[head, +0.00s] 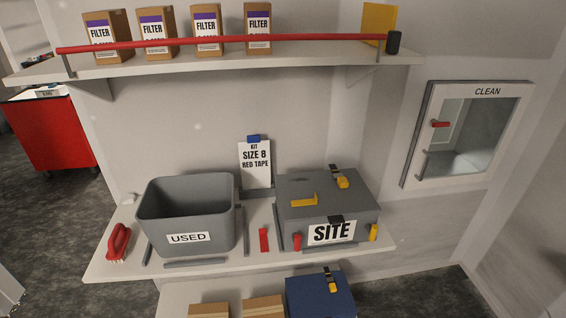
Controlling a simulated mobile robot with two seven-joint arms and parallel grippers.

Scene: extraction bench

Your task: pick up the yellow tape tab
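A small upright yellow piece (373,232) shows at the right front corner of the grey box labelled SITE (295,222); it looks like the yellow tape tab. I cannot tell whether it is fixed to the box or stands beside it. A flat yellow bar (304,200) lies on the box lid, and a yellow and black latch (342,181) sits at the lid's back right. Neither my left gripper nor my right gripper is in view.
A grey open bin labelled USED (188,238) stands left of the box. Red pieces (264,240) (297,242) and a red brush (118,242) are on the bench. A shelf with a red rail (230,41) overhangs. A blue box (320,295) sits below.

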